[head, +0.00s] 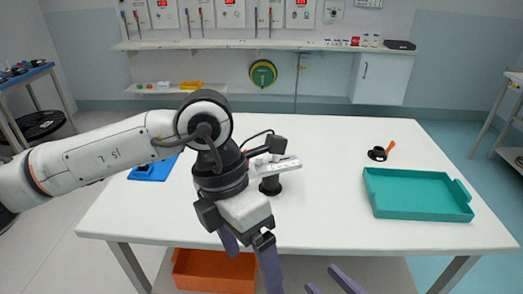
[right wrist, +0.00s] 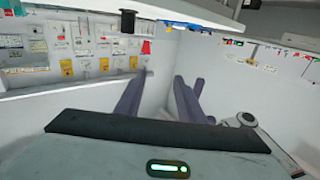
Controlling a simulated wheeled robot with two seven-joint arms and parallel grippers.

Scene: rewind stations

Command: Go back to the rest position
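My left arm reaches in from the left in the head view. Its gripper (head: 250,262) hangs low in front of the white table (head: 330,150), pointing down. Its two purple fingers are apart, and I see nothing held between them. Only the fingertips of my right gripper (head: 328,283) show at the bottom edge of the head view. In the right wrist view its two purple fingers (right wrist: 158,92) are spread, with only empty space between them.
A teal tray (head: 420,211) is at the table's right, near a black round item with an orange handle (head: 380,153). A white device on a black stand (head: 270,187) and a blue item (head: 150,173) are on the table. An orange crate (head: 214,271) sits below.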

